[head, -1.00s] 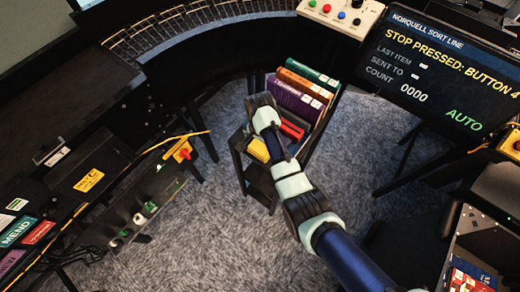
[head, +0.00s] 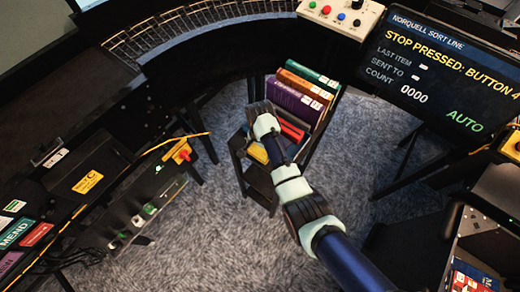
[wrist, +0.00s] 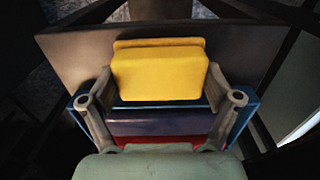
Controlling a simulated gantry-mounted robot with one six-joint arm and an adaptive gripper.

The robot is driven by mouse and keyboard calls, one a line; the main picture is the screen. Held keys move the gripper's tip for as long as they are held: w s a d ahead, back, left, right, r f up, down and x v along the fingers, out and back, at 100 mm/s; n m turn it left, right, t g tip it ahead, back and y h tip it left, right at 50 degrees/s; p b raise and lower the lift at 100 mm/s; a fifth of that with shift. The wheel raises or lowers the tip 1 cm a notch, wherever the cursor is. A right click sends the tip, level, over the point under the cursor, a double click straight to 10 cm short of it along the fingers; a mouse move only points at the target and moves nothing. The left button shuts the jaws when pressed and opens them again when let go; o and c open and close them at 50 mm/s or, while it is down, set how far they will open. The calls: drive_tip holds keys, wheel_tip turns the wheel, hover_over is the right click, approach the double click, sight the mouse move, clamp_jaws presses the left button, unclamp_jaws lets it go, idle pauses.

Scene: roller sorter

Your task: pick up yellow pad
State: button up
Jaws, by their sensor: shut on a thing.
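The yellow pad (wrist: 160,75) is between the two fingers of my gripper (wrist: 162,98) in the wrist view, near the fingertips. My gripper is shut on it. In the head view a small part of the yellow pad (head: 257,153) shows below my wrist at the left end of a small dark cart (head: 240,165); the gripper itself is mostly hidden there by my own arm. Blue, purple and red items lie close behind the pad in the wrist view.
The cart holds purple (head: 290,100), orange (head: 302,83) and green (head: 316,77) books and red items (head: 291,131). A screen (head: 440,75) stands at the right. A curved roller conveyor (head: 190,20) runs behind. Carpeted floor (head: 225,235) is open in front.

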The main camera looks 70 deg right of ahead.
wheel_tip(320, 180, up, 20)
drive_tip(key=p, duration=0.9)
